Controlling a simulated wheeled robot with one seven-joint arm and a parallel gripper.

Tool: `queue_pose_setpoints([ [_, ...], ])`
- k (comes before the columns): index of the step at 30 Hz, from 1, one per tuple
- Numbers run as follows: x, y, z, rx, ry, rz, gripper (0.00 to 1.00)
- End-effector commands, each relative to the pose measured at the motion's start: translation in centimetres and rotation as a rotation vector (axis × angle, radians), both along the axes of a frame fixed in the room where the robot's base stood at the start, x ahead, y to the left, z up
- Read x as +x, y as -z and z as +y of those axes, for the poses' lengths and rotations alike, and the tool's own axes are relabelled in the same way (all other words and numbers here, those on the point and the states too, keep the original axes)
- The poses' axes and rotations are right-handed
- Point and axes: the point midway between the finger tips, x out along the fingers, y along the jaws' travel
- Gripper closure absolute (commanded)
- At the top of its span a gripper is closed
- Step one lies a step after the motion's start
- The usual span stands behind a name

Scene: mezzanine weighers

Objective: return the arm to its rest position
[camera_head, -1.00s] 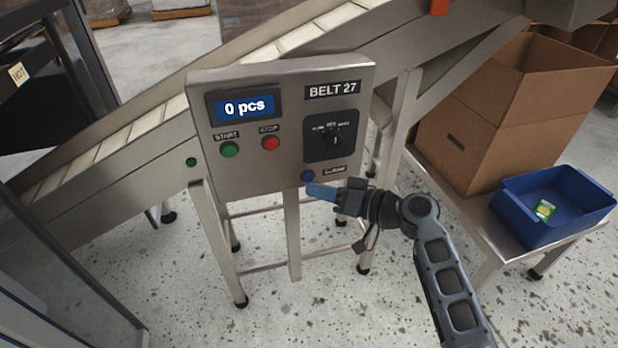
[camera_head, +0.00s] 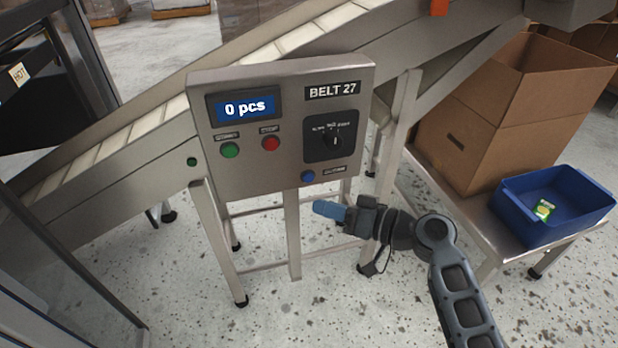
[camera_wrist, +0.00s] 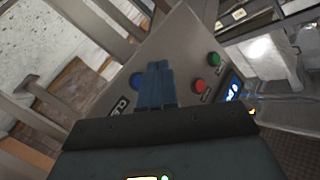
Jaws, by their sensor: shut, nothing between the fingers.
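My gripper (camera_head: 328,210) is shut and empty, its blue fingertips together. In the head view it is in front of and below the lower edge of the BELT 27 control panel (camera_head: 230,175), apart from it. The panel carries a display (camera_head: 245,108) reading 0 pcs, a green button (camera_head: 230,150), a red button (camera_head: 270,143), a dark rotary knob (camera_head: 335,142) and a blue button (camera_head: 307,176). In the wrist view the blue fingers (camera_wrist: 157,85) point toward the panel, with the green button (camera_wrist: 213,59) and red button (camera_wrist: 198,86) to their right.
A steel side table (camera_head: 440,195) stands at the right with a large cardboard box (camera_head: 490,140) and a blue bin (camera_head: 530,225) holding a small green-yellow packet (camera_head: 543,210). The inclined conveyor (camera_head: 110,165) runs behind the panel. Open speckled floor (camera_head: 330,305) lies below.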

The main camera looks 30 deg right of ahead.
Motion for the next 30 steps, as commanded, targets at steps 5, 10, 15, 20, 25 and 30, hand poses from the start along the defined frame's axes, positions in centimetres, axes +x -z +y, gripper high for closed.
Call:
queue_pose_setpoints([
  [5, 0.0, 0.0, 0.0, 0.000, 0.000, 0.000, 1.00],
  [10, 0.0, 0.0, 0.0, 0.000, 0.000, 0.000, 1.00],
  [15, 0.0, 0.0, 0.0, 0.000, 0.001, -0.001, 1.00],
  [20, 0.0, 0.0, 0.0, 0.000, 0.001, -0.001, 1.00],
  [25, -0.4, 0.3, 0.2, -0.003, 0.009, 0.012, 1.00],
  [30, -3.8, 2.4, 1.8, -0.044, 0.079, 0.102, 1.00],
])
